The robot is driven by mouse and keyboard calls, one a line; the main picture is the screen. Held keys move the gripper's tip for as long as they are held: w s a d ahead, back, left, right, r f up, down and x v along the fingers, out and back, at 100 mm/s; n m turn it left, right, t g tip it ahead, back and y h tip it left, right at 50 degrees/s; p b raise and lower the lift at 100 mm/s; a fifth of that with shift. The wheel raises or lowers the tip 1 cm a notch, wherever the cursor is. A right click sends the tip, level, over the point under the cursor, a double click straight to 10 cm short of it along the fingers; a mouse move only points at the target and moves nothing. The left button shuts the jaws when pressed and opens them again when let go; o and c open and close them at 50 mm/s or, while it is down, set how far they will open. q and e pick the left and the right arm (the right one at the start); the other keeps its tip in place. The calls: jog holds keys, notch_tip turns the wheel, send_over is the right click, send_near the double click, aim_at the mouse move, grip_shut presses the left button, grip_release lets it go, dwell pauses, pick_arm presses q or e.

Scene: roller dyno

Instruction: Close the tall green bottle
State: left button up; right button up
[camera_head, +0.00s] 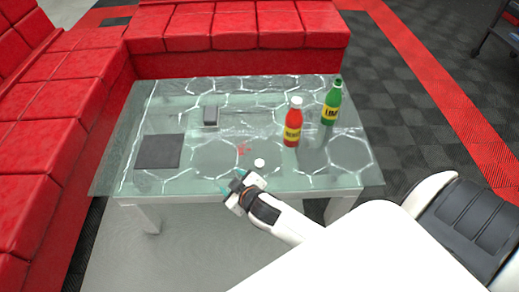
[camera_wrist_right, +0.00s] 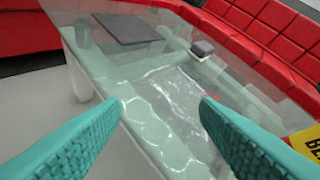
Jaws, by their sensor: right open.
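The tall green bottle (camera_head: 331,104) stands upright at the right side of the glass table, with a yellow label. Its top looks green, and no separate cap can be made out on it. A small round white piece, which looks like a cap (camera_head: 259,162), lies near the table's front edge. My right gripper (camera_head: 235,184) is at the front edge, to the left of and nearer than the white piece. In the right wrist view its teal fingers (camera_wrist_right: 162,103) are apart with nothing held between them. My left gripper is out of view.
A red bottle (camera_head: 292,126) with a white top stands left of the green one. A dark flat pad (camera_head: 159,151) and a small dark box (camera_head: 211,115) lie on the glass table (camera_head: 200,182). Red sofas (camera_head: 235,27) border the back and left. The table's centre is mostly clear.

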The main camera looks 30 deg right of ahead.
jog(key=w+a+r+n+t+y, duration=0.3)
jog(key=w+a+r+n+t, duration=0.15)
jog(key=w+r, duration=0.35)
jog(key=a+r+n+g+y+b, duration=0.35)
jog(key=a+r+n+y, duration=0.5)
jog(key=n+y, duration=0.4)
jog(key=s+d+f+n+g+h+b, duration=0.1)
jog(key=s+d+f+n+g+h, duration=0.2)
jog(key=d+f+n+g+h, duration=0.65)
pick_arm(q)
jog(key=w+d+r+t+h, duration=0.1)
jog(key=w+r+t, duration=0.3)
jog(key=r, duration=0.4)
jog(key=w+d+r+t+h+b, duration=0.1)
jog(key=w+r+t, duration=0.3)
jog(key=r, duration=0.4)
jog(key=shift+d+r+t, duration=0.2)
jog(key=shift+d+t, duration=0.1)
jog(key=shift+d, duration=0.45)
pick_arm(e)
jog(key=d+m+g+h, duration=0.1)
jog(key=d+g+h, duration=0.2)
jog(key=d, duration=1.4)
jog(key=h, duration=0.3)
jog(key=shift+w+f+m, duration=0.2)
jog(key=shift+f+m, duration=0.15)
jog(key=shift+f, duration=0.05)
